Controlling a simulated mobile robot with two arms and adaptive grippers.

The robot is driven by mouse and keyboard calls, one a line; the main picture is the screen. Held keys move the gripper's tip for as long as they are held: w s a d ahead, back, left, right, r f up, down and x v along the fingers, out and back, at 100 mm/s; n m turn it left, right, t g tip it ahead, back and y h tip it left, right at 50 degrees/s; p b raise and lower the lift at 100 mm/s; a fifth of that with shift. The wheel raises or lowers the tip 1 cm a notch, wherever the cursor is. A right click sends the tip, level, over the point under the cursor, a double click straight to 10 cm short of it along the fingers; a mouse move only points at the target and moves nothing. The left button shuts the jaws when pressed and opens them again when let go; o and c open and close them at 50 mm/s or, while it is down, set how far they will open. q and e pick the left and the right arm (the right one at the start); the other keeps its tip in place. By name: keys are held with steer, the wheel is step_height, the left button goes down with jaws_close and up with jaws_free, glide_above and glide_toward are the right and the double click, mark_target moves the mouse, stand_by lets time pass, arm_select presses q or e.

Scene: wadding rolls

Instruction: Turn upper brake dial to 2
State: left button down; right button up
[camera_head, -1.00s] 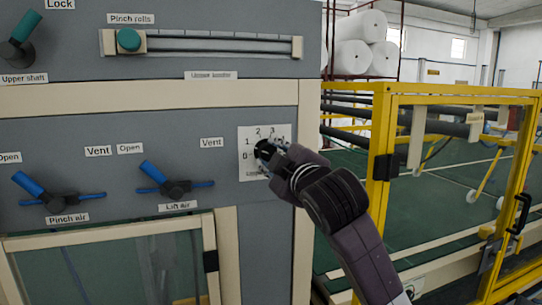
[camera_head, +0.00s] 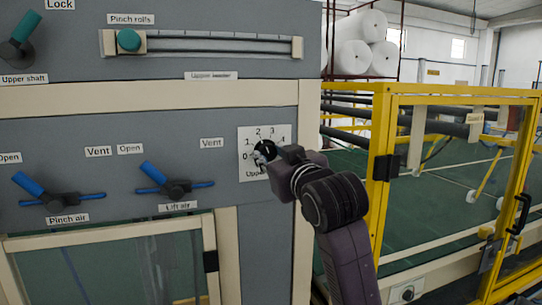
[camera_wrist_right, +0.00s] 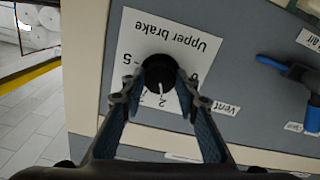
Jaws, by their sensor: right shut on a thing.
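The upper brake dial is a round black knob on a white numbered plate (camera_head: 250,133), on the grey panel's right side. My right gripper (camera_head: 265,153) is at the dial, its fingers closed around the knob. In the right wrist view the plate reads upside down, and the black dial (camera_wrist_right: 158,66) sits between the two fingertips of my right gripper (camera_wrist_right: 160,77). A pale mark on the dial's edge appears near the 2, but the fingers partly cover the numbers and I cannot read the setting surely. My left gripper is not in view.
The blue lift air handle (camera_head: 160,178) and pinch air handle (camera_head: 45,193) are left of the dial. A green pinch rolls slider (camera_head: 128,40) is above. A yellow guard frame (camera_head: 381,200) stands to the right of my right arm.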

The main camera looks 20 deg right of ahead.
steer(key=shift+f+m, duration=0.15)
steer(key=shift+m, duration=0.25)
steer(key=o, duration=1.1)
steer(key=shift+s, duration=0.1)
steer(key=s, duration=1.2)
steer(key=shift+d, duration=0.2)
steer(key=shift+w, duration=0.1)
